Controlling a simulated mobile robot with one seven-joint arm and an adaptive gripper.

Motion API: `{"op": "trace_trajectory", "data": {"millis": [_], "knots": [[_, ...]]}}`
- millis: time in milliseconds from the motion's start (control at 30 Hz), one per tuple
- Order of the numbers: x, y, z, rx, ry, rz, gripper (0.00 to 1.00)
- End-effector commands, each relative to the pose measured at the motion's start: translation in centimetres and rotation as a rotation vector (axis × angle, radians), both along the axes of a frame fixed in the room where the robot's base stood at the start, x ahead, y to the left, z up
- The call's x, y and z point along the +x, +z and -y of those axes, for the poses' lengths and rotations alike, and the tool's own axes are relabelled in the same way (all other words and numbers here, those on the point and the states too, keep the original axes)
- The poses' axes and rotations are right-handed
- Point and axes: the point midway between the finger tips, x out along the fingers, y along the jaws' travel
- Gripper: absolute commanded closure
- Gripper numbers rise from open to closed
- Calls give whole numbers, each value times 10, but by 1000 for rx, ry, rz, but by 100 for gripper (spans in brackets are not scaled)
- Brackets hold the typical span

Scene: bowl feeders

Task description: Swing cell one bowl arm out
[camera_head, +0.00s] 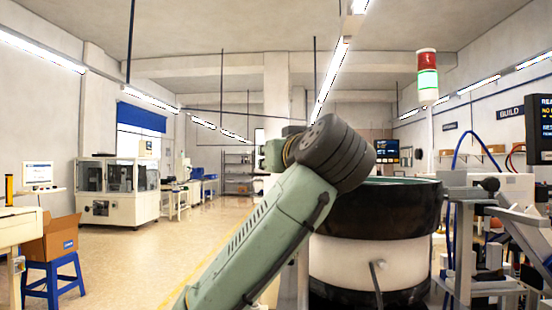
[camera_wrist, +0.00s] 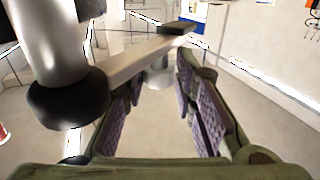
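In the wrist view, my gripper (camera_wrist: 160,90) is open, its two purple-padded fingers wide apart with nothing held between the pads. A light grey bar (camera_wrist: 140,58), which looks like the bowl arm, crosses just past the fingertips. It runs from a metal post (camera_wrist: 55,45) with a black collar (camera_wrist: 68,105) at left to a dark pad (camera_wrist: 177,28) at upper right. I cannot tell whether a finger touches the bar. In the head view, a bowl feeder (camera_head: 368,262) with a black upper band stands behind my arm. My gripper and the bar cannot be made out there.
Metal fixtures and hoses (camera_head: 490,235) stand right of the bowl. A cardboard box (camera_head: 50,240) sits on a blue stool (camera_head: 52,280) at left. The floor (camera_head: 150,260) between is clear.

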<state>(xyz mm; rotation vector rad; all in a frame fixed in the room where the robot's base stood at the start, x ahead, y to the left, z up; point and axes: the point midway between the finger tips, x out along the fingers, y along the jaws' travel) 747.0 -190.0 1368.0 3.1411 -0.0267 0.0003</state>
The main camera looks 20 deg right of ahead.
Motion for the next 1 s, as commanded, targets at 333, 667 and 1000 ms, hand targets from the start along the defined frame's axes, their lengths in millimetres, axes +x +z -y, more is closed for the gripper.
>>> {"op": "trace_trajectory", "data": {"millis": [333, 667, 1000], "knots": [[0, 0, 0, 1, 0, -1, 56], [-7, 0, 1, 2, -3, 1, 56], [-65, 3, -2, 1, 0, 8, 56]]}}
